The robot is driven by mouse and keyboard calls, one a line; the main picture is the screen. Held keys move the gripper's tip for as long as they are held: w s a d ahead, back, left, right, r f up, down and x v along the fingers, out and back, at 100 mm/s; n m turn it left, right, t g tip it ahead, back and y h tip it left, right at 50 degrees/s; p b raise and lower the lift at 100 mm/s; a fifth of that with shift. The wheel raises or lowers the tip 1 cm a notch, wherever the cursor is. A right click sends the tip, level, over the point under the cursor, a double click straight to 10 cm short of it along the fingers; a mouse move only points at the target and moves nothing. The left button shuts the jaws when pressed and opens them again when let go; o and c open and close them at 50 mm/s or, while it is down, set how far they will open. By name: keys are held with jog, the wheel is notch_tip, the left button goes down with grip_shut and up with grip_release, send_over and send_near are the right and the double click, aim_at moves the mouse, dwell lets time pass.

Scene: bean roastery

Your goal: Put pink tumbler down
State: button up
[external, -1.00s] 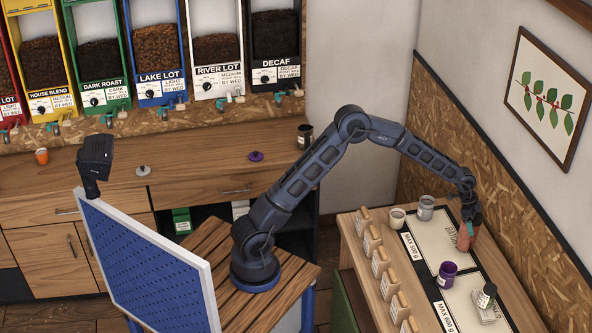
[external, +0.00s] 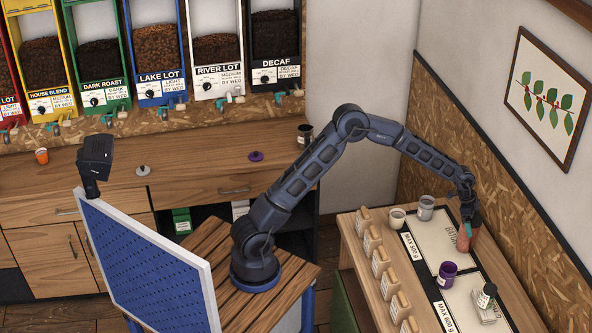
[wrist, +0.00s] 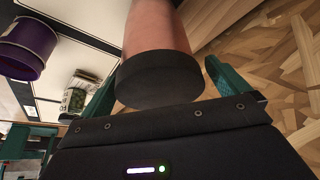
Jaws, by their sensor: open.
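The pink tumbler (external: 462,243) is upright at the right side of the white panel (external: 430,236) on the side table and appears to rest there. In the wrist view the tumbler (wrist: 157,28) has a dark end band (wrist: 160,78) facing the camera. It lies between the two teal fingers of my gripper (wrist: 160,88). The fingers are spread, with a visible gap beside the right finger; contact on the left side is hard to tell.
A purple tin (external: 447,273) stands on the divider nearby. A grey tin (external: 426,207) and a white cup (external: 397,218) are at the back left. Several wooden blocks (external: 380,262) line the left edge. The particleboard wall is close on the right.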

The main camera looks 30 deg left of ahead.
jog(key=v, duration=1)
jog(key=shift+s, duration=0.1)
jog(key=shift+a+r, duration=0.15)
jog(key=shift+r, duration=0.25)
jog(key=s+a+r+n+t+y, duration=0.1)
jog(key=s+a+r+n, duration=0.3)
jog(key=a, duration=0.9)
jog(key=s+a+r+n+t+y, duration=0.1)
jog(key=a+r, duration=0.5)
jog(key=a, duration=0.6)
jog(key=s+a+r+n+t+y, duration=0.1)
jog(key=s+a+r+n, duration=0.2)
jog(key=a, duration=1)
jog(key=s+a+f+n+t+y, duration=0.1)
jog(key=s+a+n, duration=0.7)
jog(key=s+a, duration=1.5)
jog(key=shift+a+f+n+y, duration=0.3)
jog(key=shift+a+f+n, duration=0.1)
jog(key=shift+a+f, duration=0.2)
jog(key=shift+s, duration=0.15)
